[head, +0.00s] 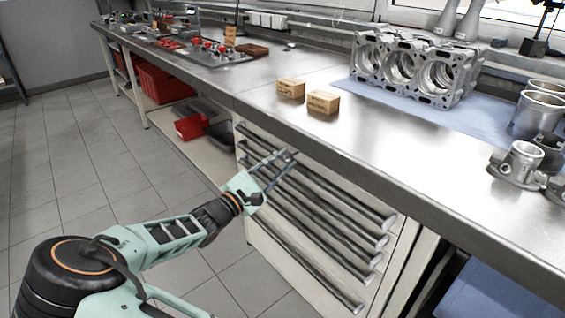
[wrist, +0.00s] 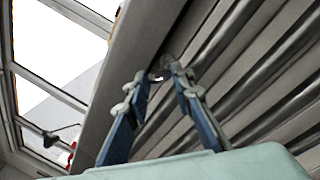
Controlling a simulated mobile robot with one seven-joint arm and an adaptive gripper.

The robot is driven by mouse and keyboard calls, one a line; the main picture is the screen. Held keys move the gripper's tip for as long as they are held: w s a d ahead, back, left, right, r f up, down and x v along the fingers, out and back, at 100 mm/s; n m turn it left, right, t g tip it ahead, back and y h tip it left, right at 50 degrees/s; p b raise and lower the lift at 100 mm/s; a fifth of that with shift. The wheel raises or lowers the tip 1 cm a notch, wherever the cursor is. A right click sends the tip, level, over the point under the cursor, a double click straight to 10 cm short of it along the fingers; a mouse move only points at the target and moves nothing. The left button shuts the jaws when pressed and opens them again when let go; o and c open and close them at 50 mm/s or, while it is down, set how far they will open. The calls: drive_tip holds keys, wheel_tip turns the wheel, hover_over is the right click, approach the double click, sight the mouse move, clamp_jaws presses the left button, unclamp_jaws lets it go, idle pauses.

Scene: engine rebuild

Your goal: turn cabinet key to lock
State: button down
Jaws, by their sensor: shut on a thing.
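The cabinet (head: 325,223) stands under the workbench, its closed drawers carrying long dark bar handles. My gripper (head: 286,155) reaches its upper front, near the left end of the top handle. In the wrist view my gripper (wrist: 158,77) has its two blue fingers either side of a small shiny metal piece, the cabinet key (wrist: 160,69), at the drawer front just under the bench edge. The fingers are shut on it. The key is mostly hidden, and its turn angle cannot be told. In the head view the fingers hide it.
The steel bench top (head: 250,98) overhangs close above my gripper. Two small cardboard boxes (head: 323,102) and an engine block (head: 412,70) stand on it. Red bins (head: 160,84) sit on the shelf at left. The floor left of the cabinet is clear.

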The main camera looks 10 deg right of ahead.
drive_tip(key=m+h, duration=0.1)
drive_tip(key=m, duration=0.4)
drive_tip(key=shift+f+m+g+b, duration=0.15)
drive_tip(key=shift+m+g+b, duration=0.15)
drive_tip(key=shift+g+b, duration=0.1)
drive_tip(key=m+g+h+b, duration=0.1)
drive_tip(key=m, duration=0.3)
drive_tip(key=shift+w+a+m, duration=0.1)
drive_tip(key=shift+w+m, duration=0.05)
drive_tip(key=shift+m, duration=0.55)
drive_tip(key=c, duration=1.7)
unclamp_jaws()
drive_tip(key=shift+a, duration=0.1)
drive_tip(key=v, duration=1.2)
